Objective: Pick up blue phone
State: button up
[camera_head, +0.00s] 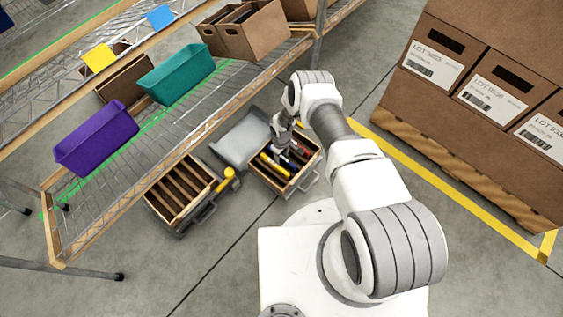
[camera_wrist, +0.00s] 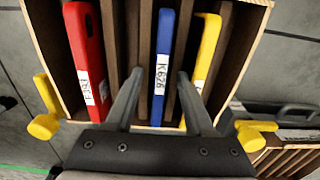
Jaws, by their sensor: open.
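The phones there are too small to tell apart well.
A red phone (camera_wrist: 84,50) stands left of the blue one and a yellow phone (camera_wrist: 207,50) close on its right, with wooden dividers between. A second slotted box (camera_head: 180,192) lies left. A wire shelf with purple (camera_head: 97,138) and teal (camera_head: 175,75) bins stands close by.

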grip_shut()
dwell(0.4)
